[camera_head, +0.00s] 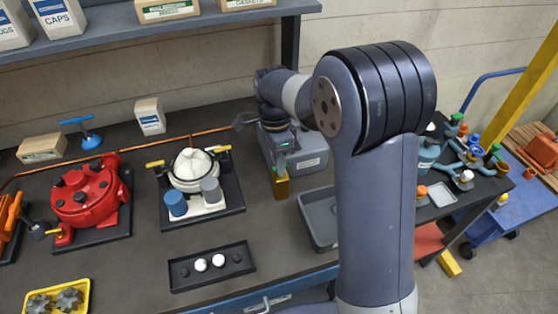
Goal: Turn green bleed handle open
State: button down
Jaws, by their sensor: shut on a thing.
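My gripper (278,160) points down in front of a grey box-shaped unit (312,162) at the back middle of the bench. A yellow-gold piece (281,188) stands just under the green part. The fingertips are small and dark here, and the handle's turn angle cannot be made out. My arm covers the bench to the right of the unit.
A white-topped pump (194,168) on a black base stands left of my gripper, and a red motor (86,192) further left. A grey tray (318,212) is partly behind my arm. Teal pipework (429,152) with coloured caps stands at right. A shelf (150,33) runs above.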

jog(key=n, duration=0.4)
jog(key=shift+s+h, duration=0.15)
jog(key=shift+h, duration=0.25)
jog(key=n+t, duration=0.1)
jog(key=n, duration=0.4)
jog(key=shift+s+h, duration=0.1)
jog(key=shift+h, duration=0.2)
jog(key=n, duration=0.4)
jog(key=shift+s+t+b, duration=0.1)
jog(key=shift+t+b, duration=0.2)
jog(key=shift+t, duration=0.1)
jog(key=shift+n+t, duration=0.4)
jog(key=shift+n, duration=1.8)
jog(key=c, duration=1.4)
grip_release()
jog(key=shift+c, duration=0.2)
